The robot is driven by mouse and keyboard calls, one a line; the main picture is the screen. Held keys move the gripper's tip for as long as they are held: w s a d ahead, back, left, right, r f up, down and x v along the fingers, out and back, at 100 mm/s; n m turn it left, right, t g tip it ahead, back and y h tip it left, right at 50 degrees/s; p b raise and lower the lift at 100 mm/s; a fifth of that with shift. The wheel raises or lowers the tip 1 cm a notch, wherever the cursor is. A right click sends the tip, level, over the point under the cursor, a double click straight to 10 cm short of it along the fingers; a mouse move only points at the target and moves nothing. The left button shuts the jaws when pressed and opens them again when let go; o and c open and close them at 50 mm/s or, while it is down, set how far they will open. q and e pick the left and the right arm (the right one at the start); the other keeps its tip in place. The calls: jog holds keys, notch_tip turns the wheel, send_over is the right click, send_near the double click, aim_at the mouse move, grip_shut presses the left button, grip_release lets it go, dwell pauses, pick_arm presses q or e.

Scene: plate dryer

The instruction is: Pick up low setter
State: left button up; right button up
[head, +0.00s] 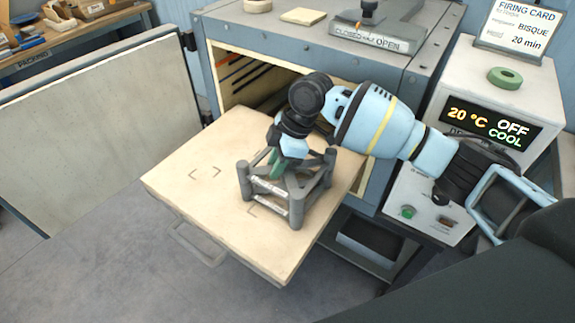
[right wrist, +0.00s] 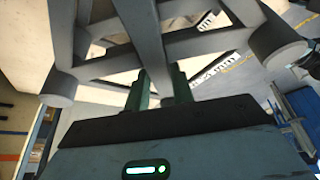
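The low setter (head: 296,203) is a grey open frame with round corner posts and white labels on its sides. In the head view it stands upright at the pale board's right part; whether its feet touch the board I cannot tell. My right gripper (head: 275,165) comes down into the frame from above. In the right wrist view, the green fingers (right wrist: 160,88) sit on both sides of a grey bar of the setter (right wrist: 150,45), and the bar fills the gap between them. The fingertips are partly hidden by the frame. My left gripper is out of view.
The pale board (head: 190,170) with corner marks and a handle juts out before the open kiln (head: 225,75). A control box (head: 500,110) reading 20 °C, OFF, COOL stands right. The pale door panel (head: 100,125) is at left. The board's left part is clear.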

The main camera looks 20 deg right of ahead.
grip_shut()
jog(key=shift+r, duration=0.15)
jog(key=shift+r, duration=0.6)
notch_tip(320, 180, up, 2)
jog(key=shift+r, duration=0.25)
jog(key=s+d, duration=0.3)
jog(key=s, duration=0.4)
jog(key=s+d+r, duration=0.1)
jog(key=s+d, duration=0.2)
jog(key=s, duration=0.4)
jog(key=shift+s+d+p, duration=0.25)
jog(key=shift+s+p, duration=0.05)
jog(key=shift+p, duration=0.05)
jog(key=shift+r, duration=0.1)
